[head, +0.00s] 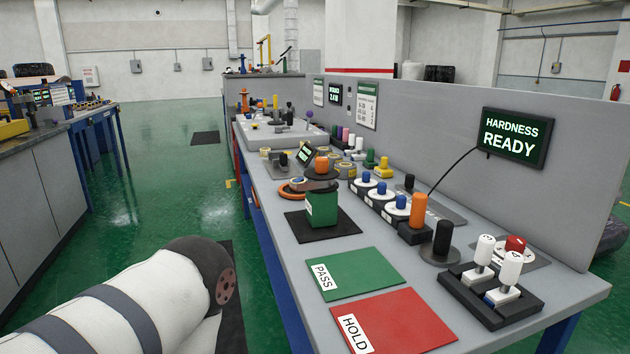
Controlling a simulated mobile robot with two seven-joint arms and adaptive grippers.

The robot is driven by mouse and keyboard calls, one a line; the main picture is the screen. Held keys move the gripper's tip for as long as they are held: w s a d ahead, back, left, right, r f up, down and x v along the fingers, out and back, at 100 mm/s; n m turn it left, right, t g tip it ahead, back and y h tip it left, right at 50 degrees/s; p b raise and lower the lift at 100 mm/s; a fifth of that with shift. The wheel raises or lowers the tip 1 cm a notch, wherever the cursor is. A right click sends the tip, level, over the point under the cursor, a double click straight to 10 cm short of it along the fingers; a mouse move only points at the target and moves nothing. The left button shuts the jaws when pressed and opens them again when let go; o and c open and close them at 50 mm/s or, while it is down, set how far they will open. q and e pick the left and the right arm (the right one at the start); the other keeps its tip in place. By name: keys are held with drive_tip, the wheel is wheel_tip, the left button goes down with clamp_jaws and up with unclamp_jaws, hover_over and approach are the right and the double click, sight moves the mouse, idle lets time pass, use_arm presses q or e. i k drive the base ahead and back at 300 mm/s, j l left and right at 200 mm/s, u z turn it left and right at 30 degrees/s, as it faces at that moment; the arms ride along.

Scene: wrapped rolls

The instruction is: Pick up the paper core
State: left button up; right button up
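I cannot single out a paper core with certainty. Small tan and yellow rings or rolls (346,171) lie around the middle of the grey bench (262,187), too small to tell what they are. A flat orange ring (291,190) lies near the bench's left edge. A green block (322,207) with a dark round top piece stands on a black mat (342,228). Neither of my grippers is in view.
A green PASS mat (347,273) and a red HOLD mat (403,323) lie bare at the near end. A black holder with white-handled tools (510,268) stands right. A HARDNESS READY screen (515,137) hangs on the partition. Green floor is open to the left.

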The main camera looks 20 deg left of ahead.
sight(298, 186)
drive_tip(key=i+j+z, duration=0.15)
drive_tip(key=j+z, duration=0.3)
drive_tip(key=j, duration=0.5)
drive_tip(key=j+z, duration=0.45)
drive_tip(key=j, duration=0.5)
drive_tip(key=k+j+z, duration=0.1)
drive_tip(key=j+z, duration=0.35)
drive_tip(key=j, duration=0.5)
